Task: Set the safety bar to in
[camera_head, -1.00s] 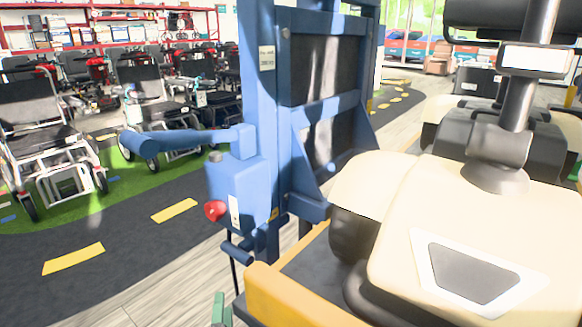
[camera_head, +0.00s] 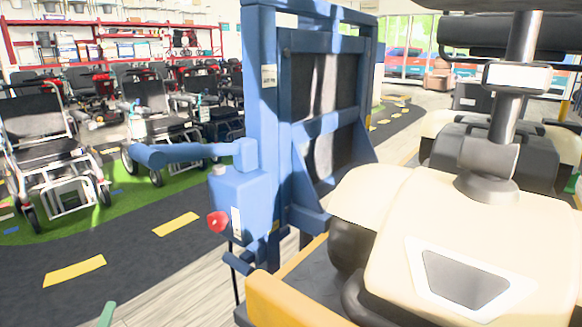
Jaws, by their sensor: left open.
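The safety bar appears to be the blue padded bar (camera_head: 190,152), which sticks out to the left from the blue lift frame (camera_head: 262,110). It is roughly level, with its free end over the floor. Below its joint is a blue box (camera_head: 240,200) with a red knob (camera_head: 217,222). A short blue stub (camera_head: 238,263) sits lower down. Only a green tip of my left gripper (camera_head: 107,314) shows at the bottom edge, below and left of the bar and apart from it. The rest of that gripper is hidden below the picture. My right gripper is not in view.
Rows of wheelchairs and scooters (camera_head: 55,150) stand on the left. The dark lane (camera_head: 135,235) with yellow dashes is clear.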

